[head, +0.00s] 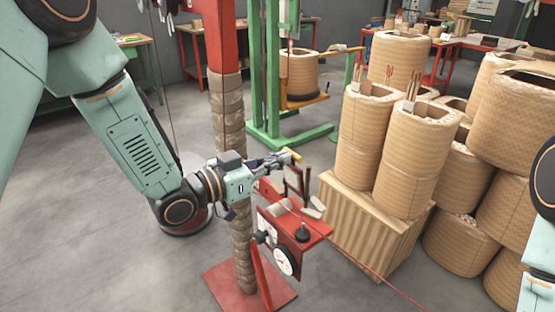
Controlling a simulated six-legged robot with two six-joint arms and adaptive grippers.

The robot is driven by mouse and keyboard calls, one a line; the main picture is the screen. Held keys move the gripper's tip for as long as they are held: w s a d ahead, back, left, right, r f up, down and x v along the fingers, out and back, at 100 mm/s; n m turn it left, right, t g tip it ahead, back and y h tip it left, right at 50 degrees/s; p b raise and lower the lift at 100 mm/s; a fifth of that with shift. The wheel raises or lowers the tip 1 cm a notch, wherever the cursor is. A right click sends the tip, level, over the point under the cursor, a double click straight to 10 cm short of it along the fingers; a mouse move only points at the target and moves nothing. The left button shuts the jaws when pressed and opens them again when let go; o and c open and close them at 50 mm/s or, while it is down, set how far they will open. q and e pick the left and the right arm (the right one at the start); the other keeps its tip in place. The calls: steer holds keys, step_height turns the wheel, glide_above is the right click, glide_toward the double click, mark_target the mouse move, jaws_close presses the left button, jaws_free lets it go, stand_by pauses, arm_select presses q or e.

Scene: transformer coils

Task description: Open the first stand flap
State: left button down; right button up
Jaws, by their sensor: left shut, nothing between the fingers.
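My left gripper (283,160) is shut and empty, in front of a red stand column (226,105) wrapped in tan padding. A small yellow piece (292,154) shows at its fingertips; I cannot tell whether they touch it or what it belongs to.
A green stand (272,80) behind holds a tan coil (298,74) on a yellow support. A red cable crosses the floor. The left floor is clear.

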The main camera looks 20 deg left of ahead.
arm_select(q)
steer(key=shift+w+d+r+g+y+p, duration=0.25)
steer(key=shift+w+r+g+y+p, duration=0.15)
steer(key=shift+p, duration=0.8)
steer(key=shift+w+d+g+p, duration=0.3)
steer(key=shift+g+p, duration=0.1)
steer(key=shift+p, duration=0.5)
arm_select(e)
step_height(320, 180, up, 4)
steer(key=shift+r, duration=0.2)
